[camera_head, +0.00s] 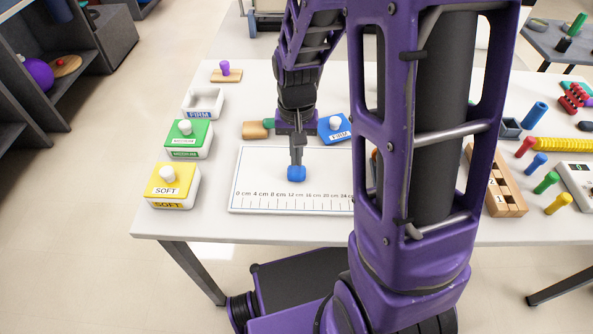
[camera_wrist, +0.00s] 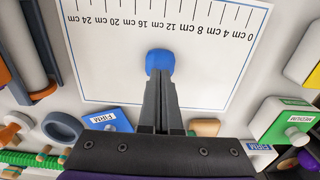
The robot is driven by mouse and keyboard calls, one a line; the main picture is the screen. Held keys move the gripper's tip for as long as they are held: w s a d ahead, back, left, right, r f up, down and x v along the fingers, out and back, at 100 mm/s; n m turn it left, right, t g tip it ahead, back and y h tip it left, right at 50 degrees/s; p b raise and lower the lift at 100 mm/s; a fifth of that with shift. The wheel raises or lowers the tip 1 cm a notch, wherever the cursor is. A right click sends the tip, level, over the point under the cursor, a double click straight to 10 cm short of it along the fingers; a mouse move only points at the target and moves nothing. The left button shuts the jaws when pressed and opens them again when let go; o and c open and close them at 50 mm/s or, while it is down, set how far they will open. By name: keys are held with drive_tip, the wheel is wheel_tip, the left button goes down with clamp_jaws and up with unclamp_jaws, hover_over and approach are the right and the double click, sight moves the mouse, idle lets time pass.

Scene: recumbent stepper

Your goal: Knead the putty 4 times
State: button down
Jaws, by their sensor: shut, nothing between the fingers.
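The blue putty (camera_head: 296,174) is a small rounded lump on a white measuring mat (camera_head: 261,178) with a centimetre scale. In the wrist view the putty (camera_wrist: 160,61) lies just beyond my fingertips. My gripper (camera_head: 296,160) points down at the putty with its two fingers together and nothing between them. In the wrist view my gripper (camera_wrist: 160,76) overlaps the near edge of the putty. The tips are at or very close to its top; I cannot tell whether they press into it. The right end of the mat is hidden behind my arm.
An open white FIRM tub (camera_head: 204,103) and its blue lid (camera_head: 339,132) stand behind the mat. Closed green MEDIUM (camera_head: 188,140) and yellow SOFT (camera_head: 172,190) tubs stand left. A wooden peg block (camera_head: 507,195) and coloured pegs are right. The mat around the putty is clear.

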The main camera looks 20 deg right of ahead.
drive_tip(key=shift+f+b, duration=0.3)
drive_tip(key=shift+f, duration=0.3)
drive_tip(key=shift+f, duration=0.1)
drive_tip(key=shift+f, duration=0.1)
idle(0.9)
drive_tip(key=shift+r+p, duration=0.6)
drive_tip(key=shift+r, duration=0.25)
drive_tip(key=shift+f, duration=0.1)
drive_tip(key=shift+f+b, duration=0.45)
drive_tip(key=shift+f, duration=0.1)
